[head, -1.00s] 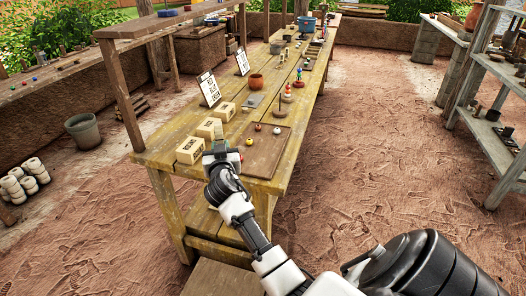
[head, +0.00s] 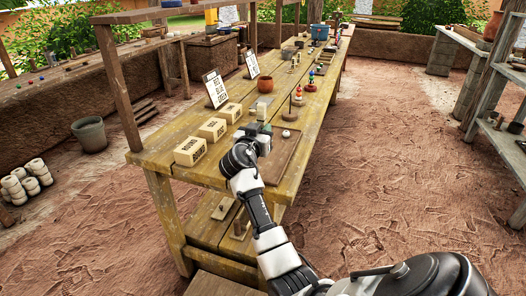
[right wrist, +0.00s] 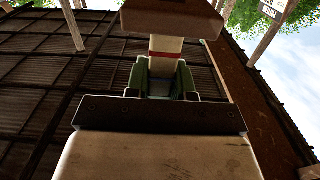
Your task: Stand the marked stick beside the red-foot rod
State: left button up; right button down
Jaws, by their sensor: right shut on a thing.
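My right gripper (head: 260,138) reaches over the left part of the brown board on the table. In the right wrist view it (right wrist: 163,88) is shut on a pale piece with a red band (right wrist: 166,46), held between its green pads. A wide brown block shows at the far end of that piece; I cannot tell if they are joined, or if this is the marked stick. Small coloured upright pieces (head: 311,77) stand farther back; I cannot tell which has the red foot. My left gripper is not in view.
The brown board (head: 281,158) carries a white ball (head: 286,133). Several labelled blocks (head: 190,151) line the table's left side, with two signs (head: 216,90) and a clay pot (head: 265,84) behind. The ground right of the table is open.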

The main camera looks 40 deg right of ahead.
jog(key=shift+s+a+f, duration=0.3)
jog(key=shift+s+f, duration=0.1)
jog(key=shift+f, duration=0.6)
jog(key=shift+s+a+f, duration=0.3)
jog(key=shift+s+f, duration=0.1)
jog(key=shift+f, duration=0.55)
jog(key=shift+s+a+f, duration=0.3)
jog(key=shift+s+f, duration=0.1)
jog(key=shift+f, duration=0.6)
jog(key=c, duration=1)
grip_release()
